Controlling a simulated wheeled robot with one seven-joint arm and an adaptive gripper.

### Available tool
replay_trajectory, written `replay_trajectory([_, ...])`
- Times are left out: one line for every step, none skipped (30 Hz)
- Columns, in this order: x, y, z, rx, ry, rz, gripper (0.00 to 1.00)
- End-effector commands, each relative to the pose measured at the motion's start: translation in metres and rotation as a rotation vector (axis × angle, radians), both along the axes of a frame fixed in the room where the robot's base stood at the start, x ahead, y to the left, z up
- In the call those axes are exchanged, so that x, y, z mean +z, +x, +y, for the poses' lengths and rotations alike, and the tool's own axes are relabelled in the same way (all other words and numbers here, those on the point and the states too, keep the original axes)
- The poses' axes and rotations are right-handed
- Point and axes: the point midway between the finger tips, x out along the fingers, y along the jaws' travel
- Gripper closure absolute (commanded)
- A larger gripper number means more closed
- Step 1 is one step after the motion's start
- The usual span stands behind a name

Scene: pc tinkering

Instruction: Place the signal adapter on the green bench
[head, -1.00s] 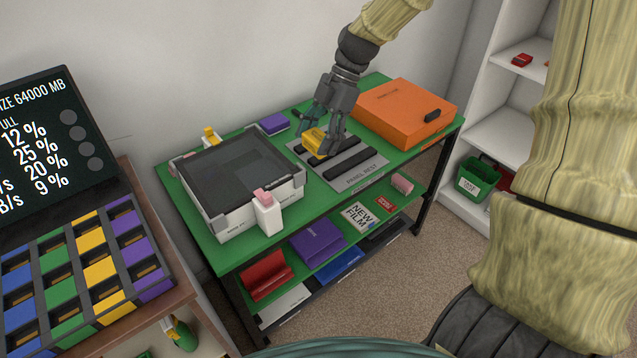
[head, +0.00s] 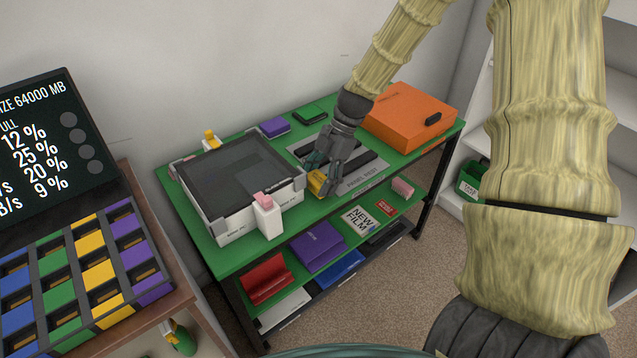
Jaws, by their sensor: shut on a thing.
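My gripper (head: 321,183) is shut on a small yellow block, which I take to be the signal adapter (head: 316,182). The fingers hide part of it. It is low over the front part of the green bench (head: 220,259), between the white-and-grey case and the front of the grey panel rest. I cannot tell whether the yellow block touches the bench top.
The dark-topped case (head: 232,186) fills the bench's left half. The panel rest (head: 360,182) lies right of my gripper, an orange box (head: 410,115) at the right end. A purple block (head: 274,127) and a dark green item (head: 310,115) are at the back. Lower shelves hold boxes.

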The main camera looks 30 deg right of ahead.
Motion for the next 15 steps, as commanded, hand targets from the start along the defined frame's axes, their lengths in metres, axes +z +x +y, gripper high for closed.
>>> replay_trajectory([-0.0070, -0.0007, -0.0001, 0.000, 0.000, 0.004, 0.63])
replay_trajectory([-0.0098, -0.0007, -0.0001, 0.000, 0.000, 0.004, 0.63])
replay_trajectory([-0.0121, -0.0005, 0.0000, 0.000, 0.000, 0.002, 0.63])
replay_trajectory([-0.0132, -0.0003, 0.0001, 0.000, 0.000, 0.001, 0.63])
replay_trajectory([-0.0137, -0.0002, 0.0000, 0.000, 0.000, 0.001, 0.63])
replay_trajectory([-0.0137, -0.0001, 0.0001, 0.000, 0.000, 0.000, 0.63])
replay_trajectory([-0.0136, -0.0001, 0.0001, 0.000, 0.000, 0.000, 0.63])
replay_trajectory([-0.0135, -0.0001, 0.0001, 0.000, 0.000, 0.000, 0.63])
replay_trajectory([-0.0136, -0.0001, 0.0002, 0.000, 0.000, 0.000, 0.63])
replay_trajectory([-0.0136, -0.0002, 0.0002, 0.000, 0.000, 0.000, 0.63])
replay_trajectory([-0.0137, -0.0002, 0.0001, 0.000, 0.000, 0.000, 0.63])
replay_trajectory([-0.0141, -0.0002, 0.0002, 0.000, 0.000, 0.001, 0.63])
replay_trajectory([-0.0149, -0.0003, 0.0002, 0.000, 0.000, 0.001, 0.63])
replay_trajectory([-0.0158, -0.0003, 0.0002, 0.000, 0.000, 0.001, 0.63])
replay_trajectory([-0.0167, -0.0004, 0.0002, 0.000, 0.000, 0.001, 0.63])
